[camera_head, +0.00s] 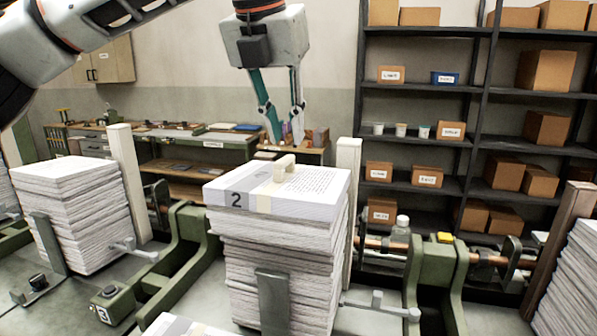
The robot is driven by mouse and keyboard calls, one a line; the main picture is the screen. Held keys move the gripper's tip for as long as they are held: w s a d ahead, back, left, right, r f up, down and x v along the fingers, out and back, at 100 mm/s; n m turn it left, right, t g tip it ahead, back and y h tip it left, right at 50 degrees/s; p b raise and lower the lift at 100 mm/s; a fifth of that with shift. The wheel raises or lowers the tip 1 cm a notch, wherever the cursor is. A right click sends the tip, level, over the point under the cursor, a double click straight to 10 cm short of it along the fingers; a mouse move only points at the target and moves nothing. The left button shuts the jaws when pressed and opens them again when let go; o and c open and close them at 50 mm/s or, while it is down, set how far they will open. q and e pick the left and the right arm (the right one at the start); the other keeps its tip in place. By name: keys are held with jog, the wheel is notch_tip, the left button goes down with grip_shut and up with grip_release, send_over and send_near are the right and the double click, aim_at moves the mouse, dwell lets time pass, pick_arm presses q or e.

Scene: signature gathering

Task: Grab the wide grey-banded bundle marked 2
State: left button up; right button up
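The bundle marked 2 (315,187) lies on top of the middle paper stack. It has a wide grey band with a black 2 on its left side, a narrow cream strip down its front and a small cream handle-like block (287,161) on top. My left gripper (286,140) hangs above and slightly behind the block in the picture, pointing down. Its fingers are apart with nothing held between them, and it does not appear to touch the bundle. My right gripper is not in view.
The middle stack (265,250) stands between upright posts, with a metal plate in front. Another paper stack (75,215) stands at left and a third (570,285) at the right edge. Green machine frames (185,250) fill the gaps. Shelves (420,85) with boxes stand behind.

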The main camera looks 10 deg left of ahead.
aim_at(284, 159)
pick_arm(q)
jog(key=shift+a+r+n, duration=0.15)
jog(key=shift+a+n, duration=0.15)
jog(key=shift+a, duration=0.15)
jog(key=shift+w+f, duration=0.15)
jog(key=shift+f, duration=0.15)
jog(key=x, duration=0.4)
jog(key=p+x, duration=0.1)
jog(key=x, duration=0.2)
jog(key=shift+s+a, duration=0.2)
jog(key=shift+a, duration=0.15)
grip_shut()
